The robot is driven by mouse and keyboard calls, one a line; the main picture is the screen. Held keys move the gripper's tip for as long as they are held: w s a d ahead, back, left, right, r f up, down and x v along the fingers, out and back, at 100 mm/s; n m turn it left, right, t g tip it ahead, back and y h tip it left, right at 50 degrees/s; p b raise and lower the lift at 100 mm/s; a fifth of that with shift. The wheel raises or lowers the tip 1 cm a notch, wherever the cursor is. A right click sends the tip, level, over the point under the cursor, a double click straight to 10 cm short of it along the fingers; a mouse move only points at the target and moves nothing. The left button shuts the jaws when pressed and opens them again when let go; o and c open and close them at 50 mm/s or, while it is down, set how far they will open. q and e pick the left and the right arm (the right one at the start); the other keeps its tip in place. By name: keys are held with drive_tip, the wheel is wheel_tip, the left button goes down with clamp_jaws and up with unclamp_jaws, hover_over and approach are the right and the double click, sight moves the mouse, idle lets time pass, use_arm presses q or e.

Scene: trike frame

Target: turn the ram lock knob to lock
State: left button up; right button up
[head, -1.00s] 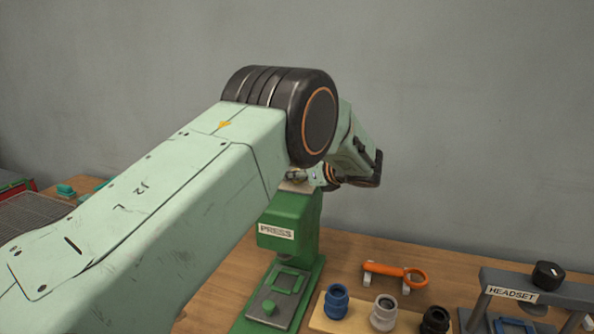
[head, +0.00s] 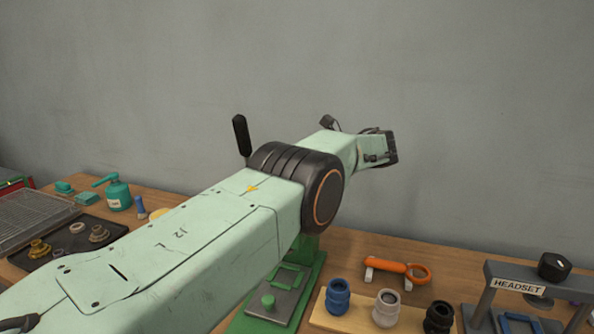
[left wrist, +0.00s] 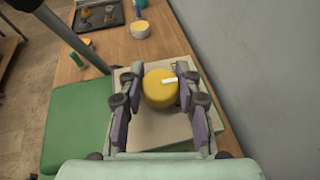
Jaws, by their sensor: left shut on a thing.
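In the left wrist view, a round yellow knob (left wrist: 158,98) with a short white mark on its top sits over a pale plate (left wrist: 165,133). My left gripper (left wrist: 158,76) has one finger on each side of the knob and is shut on it. The white mark points toward the right finger. In the head view, my left arm hides the knob, the gripper and the upper part of the green press; only the press base (head: 282,290) shows below the elbow. My right gripper is in neither view.
A black lever handle (head: 241,135) stands up behind my arm. A dark tray (head: 70,245) and green bottle (head: 117,192) are left.

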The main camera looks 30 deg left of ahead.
use_arm(q)
drive_tip(key=shift+w+r+n+b, duration=0.1)
drive_tip(key=shift+r+n+b, duration=0.2)
idle(0.5)
drive_tip(key=o, duration=1.1)
drive_tip(key=shift+d+f, duration=0.1)
drive_tip(key=shift+o, duration=0.4)
drive_tip(key=shift+f+g, duration=0.1)
drive_tip(key=shift+g, duration=0.2)
